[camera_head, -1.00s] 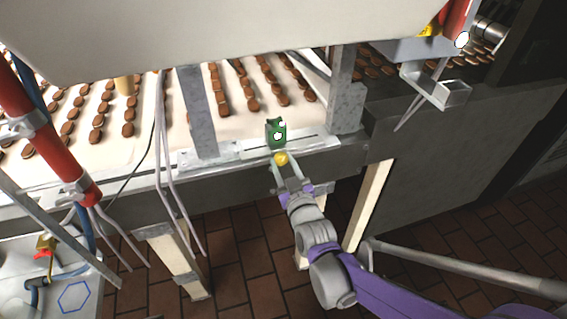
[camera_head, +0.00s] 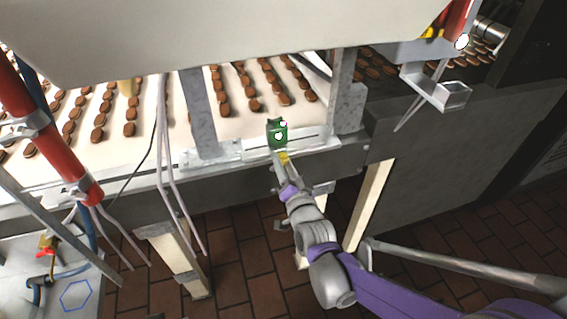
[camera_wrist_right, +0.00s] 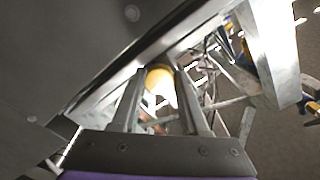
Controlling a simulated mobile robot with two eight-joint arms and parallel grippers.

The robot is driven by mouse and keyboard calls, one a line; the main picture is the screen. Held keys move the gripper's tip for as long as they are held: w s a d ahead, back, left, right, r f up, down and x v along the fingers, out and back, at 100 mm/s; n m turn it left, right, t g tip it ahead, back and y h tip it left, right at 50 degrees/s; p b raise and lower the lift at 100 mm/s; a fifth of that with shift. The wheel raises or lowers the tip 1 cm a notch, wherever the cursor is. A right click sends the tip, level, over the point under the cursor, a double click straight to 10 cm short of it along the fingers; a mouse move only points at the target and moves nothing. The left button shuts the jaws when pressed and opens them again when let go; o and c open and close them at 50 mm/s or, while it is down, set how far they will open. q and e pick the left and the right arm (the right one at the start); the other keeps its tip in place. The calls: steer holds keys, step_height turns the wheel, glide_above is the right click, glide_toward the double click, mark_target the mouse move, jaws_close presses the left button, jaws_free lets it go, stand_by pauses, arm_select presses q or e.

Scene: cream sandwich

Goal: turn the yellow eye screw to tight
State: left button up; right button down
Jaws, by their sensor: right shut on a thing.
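The yellow eye screw (camera_head: 284,157) sits at the front edge of the conveyor frame, just below a small green sensor block (camera_head: 277,134). My right gripper (camera_head: 281,163) reaches up to it from below and is shut on it. In the right wrist view the yellow eye screw (camera_wrist_right: 160,82) is between the two fingers of my right gripper (camera_wrist_right: 159,92), near their tips. The fingers partly cover the screw in the head view. My left gripper is not in view.
A conveyor belt (camera_head: 235,128) carries rows of brown cookies behind the frame. Grey metal posts (camera_head: 198,112) stand on either side of the green block. A red pole (camera_head: 40,128) and hanging cables are at left. A dark side panel (camera_head: 450,150) is at right.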

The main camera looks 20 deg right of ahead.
steer(key=shift+m, duration=1.2)
steer(key=shift+c, duration=2.1)
jaws_free()
steer(key=shift+s, duration=0.1)
steer(key=s, duration=1)
steer(key=shift+s+d+p, duration=0.15)
steer(key=shift+s+p, duration=0.2)
steer(key=shift+p, duration=0.1)
